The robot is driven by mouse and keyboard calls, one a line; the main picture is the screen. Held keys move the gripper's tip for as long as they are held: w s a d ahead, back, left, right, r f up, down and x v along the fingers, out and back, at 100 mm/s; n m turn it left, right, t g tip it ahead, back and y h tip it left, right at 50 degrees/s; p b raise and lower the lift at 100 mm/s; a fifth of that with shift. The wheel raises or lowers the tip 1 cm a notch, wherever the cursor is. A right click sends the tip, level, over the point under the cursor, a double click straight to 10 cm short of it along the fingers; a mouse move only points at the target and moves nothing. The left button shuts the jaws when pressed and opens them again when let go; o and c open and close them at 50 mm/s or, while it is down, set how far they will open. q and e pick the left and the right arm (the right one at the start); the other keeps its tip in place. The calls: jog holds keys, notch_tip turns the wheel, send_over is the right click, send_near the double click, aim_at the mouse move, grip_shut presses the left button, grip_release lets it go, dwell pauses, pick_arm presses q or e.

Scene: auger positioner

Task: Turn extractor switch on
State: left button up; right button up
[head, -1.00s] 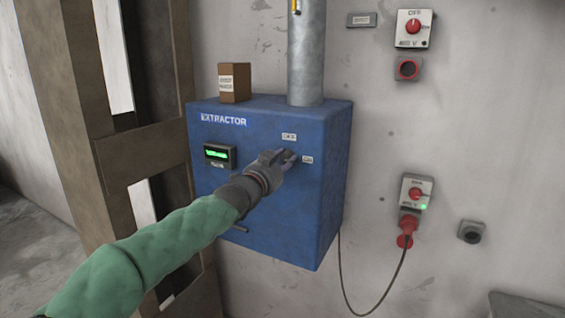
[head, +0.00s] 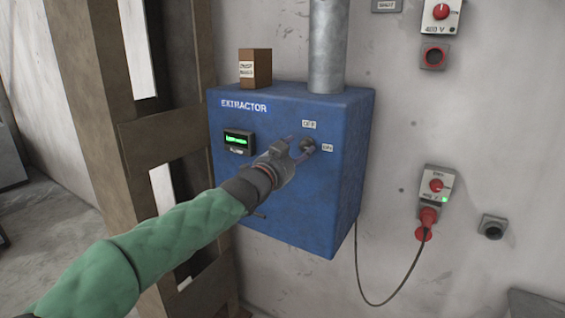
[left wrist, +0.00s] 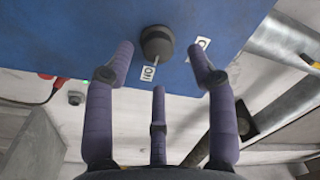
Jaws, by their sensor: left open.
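The extractor (head: 285,195) is a blue box on the wall with a white EXTRACTOR label. Its switch is a dark round knob (head: 308,146) on the front, with an OFF label (head: 309,125) above it and an ON label (head: 327,148) to its right. In the left wrist view the knob (left wrist: 157,43) shows whole, its pale pointer line directed at the ON label (left wrist: 148,73). My left gripper (head: 299,147) is open in front of the knob, its fingers spread to the sides and apart from it in the wrist view. My right gripper is not in view.
A lit green display (head: 238,142) sits left on the box front. A small brown box (head: 255,69) and a grey pipe (head: 328,45) stand on top. A red plug (head: 425,222) with hanging cable is on the wall at right. A wooden frame (head: 175,140) stands at left.

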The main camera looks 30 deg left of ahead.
pick_arm(q)
jog(key=s, duration=0.8)
jog(key=shift+s+f, duration=0.1)
